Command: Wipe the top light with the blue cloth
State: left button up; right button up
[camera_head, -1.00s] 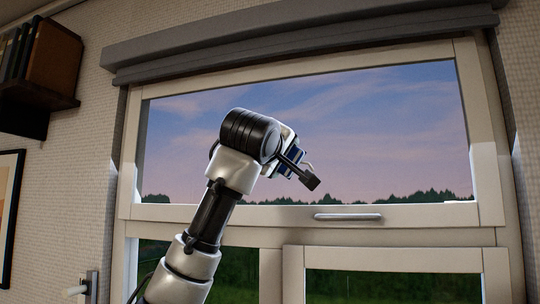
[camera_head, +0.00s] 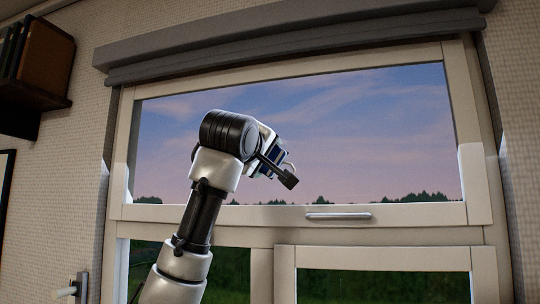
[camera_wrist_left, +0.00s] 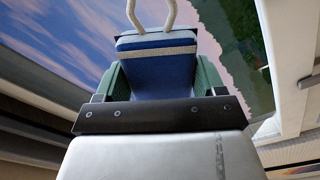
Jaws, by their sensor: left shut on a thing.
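The top light (camera_head: 310,130) is the wide upper window pane in a pale frame, filling the middle of the head view. My left arm rises in front of it from below. My left gripper (camera_head: 272,152) is mostly hidden behind its own wrist, with a little blue showing. In the left wrist view my left gripper (camera_wrist_left: 160,80) has green fingers shut on the folded blue cloth (camera_wrist_left: 158,70), which has a beige edge band and a pale loop beyond it. I cannot tell whether the cloth touches the glass. My right gripper is not in view.
A grey blind box (camera_head: 300,40) runs above the pane. A pale handle (camera_head: 338,216) sits on the bottom rail. Lower window panes are below. A dark shelf with books (camera_head: 40,60) and part of a picture frame are on the left wall.

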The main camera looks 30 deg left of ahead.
pick_arm(q)
jog(key=shift+s+a+f, duration=0.1)
jog(key=shift+s+a, duration=0.2)
jog(key=shift+a, duration=0.65)
jog(key=shift+s+a, duration=0.25)
jog(key=shift+a, duration=0.65)
jog(key=a, duration=0.2)
jog(key=s+a, duration=0.1)
jog(key=shift+s+a, duration=0.1)
jog(key=shift+a, duration=0.25)
jog(key=shift+d, duration=0.1)
jog(key=shift+b+v, duration=1.65)
jog(key=shift+v, duration=1.3)
